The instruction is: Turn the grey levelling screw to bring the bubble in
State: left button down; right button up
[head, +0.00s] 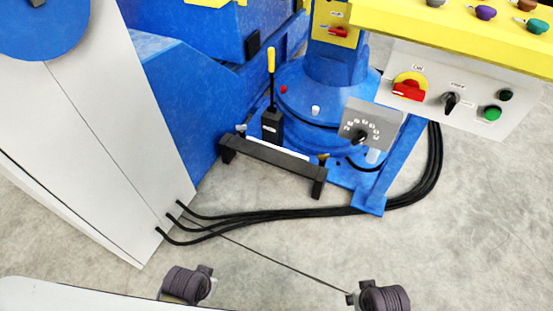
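A pale grey knob (316,110) stands on the round blue base of the positioner, and it may be the grey levelling screw. A small red knob (283,89) sits behind it to the left, and a brass-yellow knob (323,158) shows lower right. I cannot make out the bubble. Dark ribbed ends of my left gripper (187,284) and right gripper (380,297) show at the bottom edge, far from the knobs. Their fingers cannot be made out, and I see nothing held in them.
A black bar (272,165) stands in front of the base, with a yellow-topped lever (271,62) behind it. A grey dial box (371,125) is at the right. A control panel (460,95) overhangs upper right. Black cables (300,212) cross the floor from the white cabinet (100,120).

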aim_at(241, 128)
jog(key=i+j, duration=0.15)
jog(key=i, duration=0.3)
jog(key=i+j, duration=0.1)
jog(key=i, duration=0.35)
